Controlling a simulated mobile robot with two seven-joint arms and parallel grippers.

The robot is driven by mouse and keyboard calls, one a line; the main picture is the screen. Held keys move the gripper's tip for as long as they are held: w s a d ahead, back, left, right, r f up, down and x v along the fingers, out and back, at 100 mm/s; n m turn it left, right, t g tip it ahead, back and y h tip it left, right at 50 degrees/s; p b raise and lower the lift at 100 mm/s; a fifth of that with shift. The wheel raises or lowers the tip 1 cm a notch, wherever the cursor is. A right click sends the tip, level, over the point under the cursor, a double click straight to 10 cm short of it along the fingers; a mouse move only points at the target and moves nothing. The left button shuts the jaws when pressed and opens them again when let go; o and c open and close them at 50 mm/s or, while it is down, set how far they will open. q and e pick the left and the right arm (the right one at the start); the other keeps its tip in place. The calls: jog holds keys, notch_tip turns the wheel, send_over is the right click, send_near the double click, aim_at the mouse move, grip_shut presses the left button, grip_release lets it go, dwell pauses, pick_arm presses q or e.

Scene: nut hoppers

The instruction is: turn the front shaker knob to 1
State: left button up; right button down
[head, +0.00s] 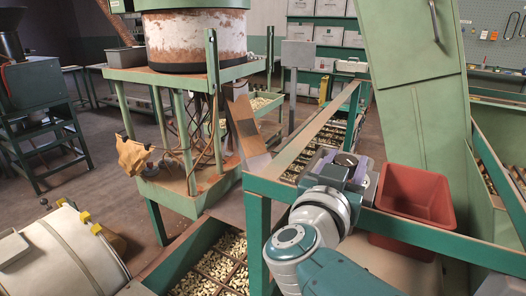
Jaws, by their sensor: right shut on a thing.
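My right gripper (345,165) reaches up from the bottom right to a small grey control box on the green rail of the shaker frame (258,235). Its fingers stand on either side of a dark round knob (346,159), the front shaker knob, and are shut on it. The knob's pointer and the numbers around it are too small or hidden to read. My wrist hides most of the box and part of the rail. My left gripper is not in view.
A red bin (418,195) hangs close to the right of my gripper. A tall green hopper panel (425,120) rises behind it. A tray of nuts (212,268) is below left. A round hopper (195,40) stands at the back left, with open floor farther left.

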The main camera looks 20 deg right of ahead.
dwell(0.4)
jog(key=shift+c, duration=1.8)
grip_release()
